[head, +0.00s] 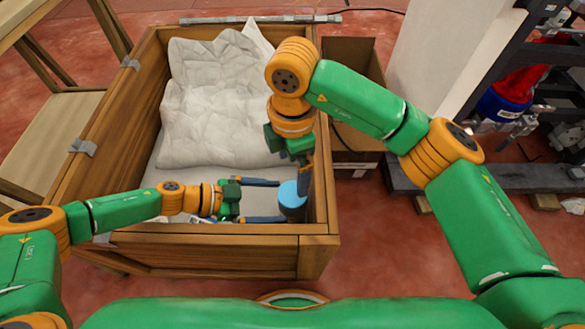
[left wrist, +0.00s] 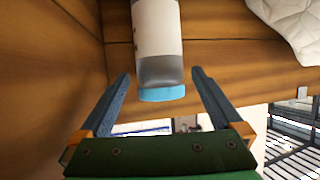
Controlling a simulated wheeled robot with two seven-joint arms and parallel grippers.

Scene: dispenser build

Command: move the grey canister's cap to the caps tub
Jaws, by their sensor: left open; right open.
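A canister (left wrist: 156,30) shows in the left wrist view, with a white body, a grey band and a light blue end (left wrist: 162,94) towards my gripper. In the head view a light blue rounded piece (head: 291,200) shows near the crate's right front corner. My left gripper (head: 277,201) is open, one finger on either side of it; the fingers also flank the canister in the left wrist view (left wrist: 161,78). Whether they touch is unclear. My right gripper (head: 304,182) points down just above the blue piece; its opening is hard to see. I cannot identify a caps tub.
A wooden crate (head: 210,241) with high walls surrounds both grippers. A crumpled white cloth (head: 212,105) fills its far part. A cardboard box (head: 348,80) stands right of the crate, and a wooden table (head: 50,130) stands left.

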